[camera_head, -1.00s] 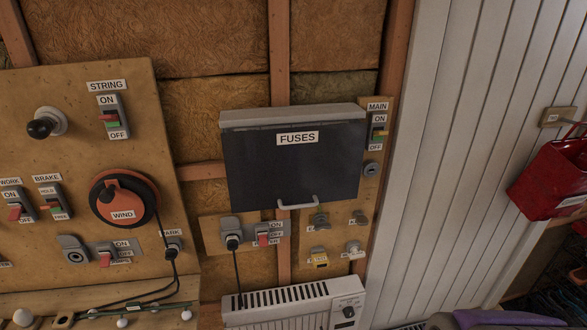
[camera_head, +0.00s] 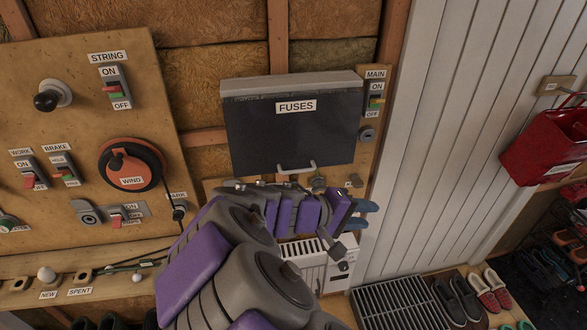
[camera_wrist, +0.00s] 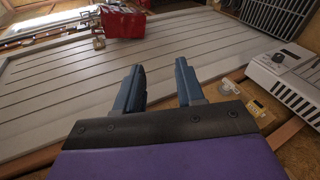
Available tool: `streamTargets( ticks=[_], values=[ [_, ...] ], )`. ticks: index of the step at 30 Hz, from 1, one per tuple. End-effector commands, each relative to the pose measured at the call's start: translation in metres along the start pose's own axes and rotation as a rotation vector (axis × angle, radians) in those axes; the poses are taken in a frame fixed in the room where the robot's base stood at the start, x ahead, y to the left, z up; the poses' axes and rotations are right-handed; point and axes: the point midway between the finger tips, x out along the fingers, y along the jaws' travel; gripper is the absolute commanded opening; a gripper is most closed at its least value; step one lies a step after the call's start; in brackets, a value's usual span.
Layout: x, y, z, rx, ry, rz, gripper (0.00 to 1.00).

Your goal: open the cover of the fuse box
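The fuse box (camera_head: 290,133) is on the wall in the head view, with a dark cover labelled FUSES and a light grey top edge. The cover is shut and hangs down. Its pale handle (camera_head: 296,169) is at the bottom edge. My gripper (camera_head: 364,215) is below and right of the handle, apart from it, with its blue fingers pointing right. In the wrist view my gripper (camera_wrist: 160,88) shows two blue fingers spread apart with nothing between them. The fuse box does not show in the wrist view.
A MAIN switch (camera_head: 375,103) sits right of the box. A white heater (camera_head: 312,268) is below, partly hidden by my arm. The WIND dial (camera_head: 132,165) and several switches are at left. A red container (camera_head: 545,145) hangs at right on the white panelled wall (camera_head: 450,110).

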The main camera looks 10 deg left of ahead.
Motion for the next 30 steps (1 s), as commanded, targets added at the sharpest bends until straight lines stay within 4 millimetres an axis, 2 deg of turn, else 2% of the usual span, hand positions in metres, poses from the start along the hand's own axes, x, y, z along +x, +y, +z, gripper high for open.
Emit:
streamTargets(
  ticks=[1, 3, 6, 10, 14, 17, 20, 30],
  values=[
    [-0.021, -0.005, -0.029, -0.042, 0.074, 0.061, 0.38],
    [-0.049, -0.018, -0.064, -0.090, 0.174, 0.136, 0.38],
    [-0.090, -0.042, -0.103, -0.152, 0.311, 0.224, 0.38],
    [-0.136, -0.073, -0.136, -0.211, 0.454, 0.296, 0.38],
    [-0.161, -0.093, -0.149, -0.241, 0.532, 0.330, 0.38],
    [-0.165, -0.098, -0.153, -0.248, 0.550, 0.337, 0.38],
    [-0.157, -0.096, -0.158, -0.248, 0.550, 0.337, 0.38],
    [-0.107, -0.083, -0.192, -0.249, 0.544, 0.334, 0.38]
  ],
)
